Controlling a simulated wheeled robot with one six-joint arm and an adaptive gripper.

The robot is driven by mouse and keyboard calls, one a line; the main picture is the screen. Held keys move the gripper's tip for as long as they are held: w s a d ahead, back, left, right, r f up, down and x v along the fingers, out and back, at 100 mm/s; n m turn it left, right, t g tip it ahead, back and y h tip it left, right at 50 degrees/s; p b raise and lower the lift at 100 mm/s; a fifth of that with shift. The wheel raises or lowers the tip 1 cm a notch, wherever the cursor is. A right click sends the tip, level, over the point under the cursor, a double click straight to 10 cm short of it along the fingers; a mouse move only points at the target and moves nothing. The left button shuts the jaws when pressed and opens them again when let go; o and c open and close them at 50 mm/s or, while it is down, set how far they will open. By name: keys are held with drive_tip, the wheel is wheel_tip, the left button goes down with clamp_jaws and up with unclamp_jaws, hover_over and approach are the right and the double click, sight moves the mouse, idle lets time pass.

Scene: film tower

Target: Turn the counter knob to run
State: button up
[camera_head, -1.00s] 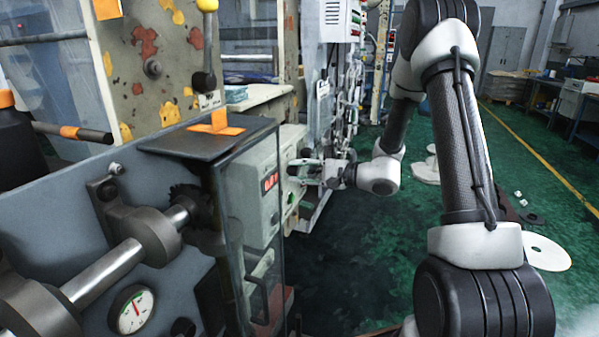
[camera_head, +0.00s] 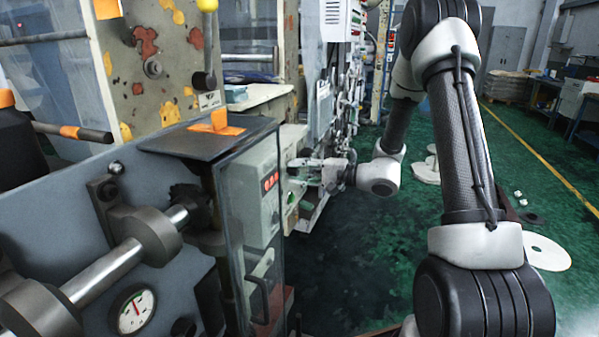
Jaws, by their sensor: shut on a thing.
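The counter box (camera_head: 262,192) is a pale panel with a small red digital display (camera_head: 271,181), seen partly through a clear cover at the centre left. My gripper (camera_head: 297,172) reaches in from the right at the box's right-hand face. It is shut at that face, on what appears to be the counter knob. The knob itself is hidden by the fingers and too small to make out, so its setting cannot be read. A small green spot shows on the face just below the fingers.
A clear guard with a dark top (camera_head: 207,137) stands left of my gripper. A shaft with a roller (camera_head: 147,236) and a pressure gauge (camera_head: 136,310) are at lower left. A white disc (camera_head: 547,252) lies on the green floor at right. The floor below my gripper is clear.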

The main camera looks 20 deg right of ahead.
drive_tip(key=o, duration=1)
drive_tip(key=shift+s, duration=0.1)
drive_tip(key=v, duration=1.2)
